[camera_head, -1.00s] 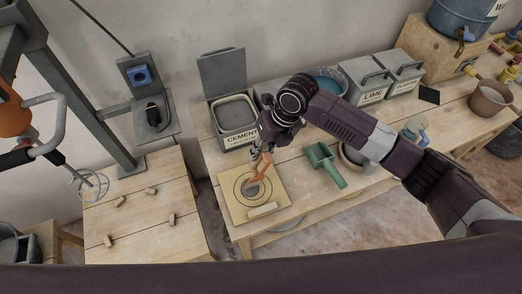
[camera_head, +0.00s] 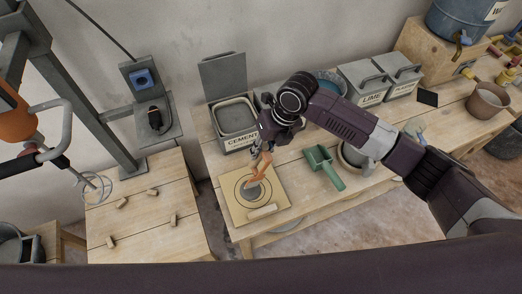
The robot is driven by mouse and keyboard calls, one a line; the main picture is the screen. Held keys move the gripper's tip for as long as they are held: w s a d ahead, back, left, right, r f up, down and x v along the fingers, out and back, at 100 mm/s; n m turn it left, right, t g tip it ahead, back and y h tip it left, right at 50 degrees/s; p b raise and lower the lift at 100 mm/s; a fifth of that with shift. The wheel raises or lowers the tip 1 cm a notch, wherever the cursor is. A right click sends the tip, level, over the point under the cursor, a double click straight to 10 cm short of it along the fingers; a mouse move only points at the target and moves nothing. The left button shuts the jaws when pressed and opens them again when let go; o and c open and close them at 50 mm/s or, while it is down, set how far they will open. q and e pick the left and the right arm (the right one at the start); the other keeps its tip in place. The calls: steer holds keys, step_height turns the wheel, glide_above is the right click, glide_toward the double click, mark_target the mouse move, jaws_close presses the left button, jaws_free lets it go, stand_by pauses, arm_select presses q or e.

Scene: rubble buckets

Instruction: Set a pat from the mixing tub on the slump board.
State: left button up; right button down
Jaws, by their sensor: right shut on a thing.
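The slump board (camera_head: 275,190) is a square tan board with dark rings, lying on the near left of the long bench. A round grey patch (camera_head: 252,190) lies within its rings; it looks like a pat of mix, but I cannot tell whether it is loose or under a tool. My right gripper (camera_head: 259,152) is shut on an orange-brown tool (camera_head: 261,167), which slants down over the board toward the patch. The tool's lower end is too small to make out. I cannot tell which vessel is the mixing tub. My left gripper is out of view.
A pale block (camera_head: 263,211) lies on the board's near edge. The open cement bin (camera_head: 239,142) stands behind, a green scoop (camera_head: 323,168) to the right. A grey bowl (camera_head: 350,157) is partly hidden by my arm. A lower table (camera_head: 145,220) at left holds small blocks.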

steer(key=shift+r+p, duration=1.75)
steer(key=shift+r, duration=0.7)
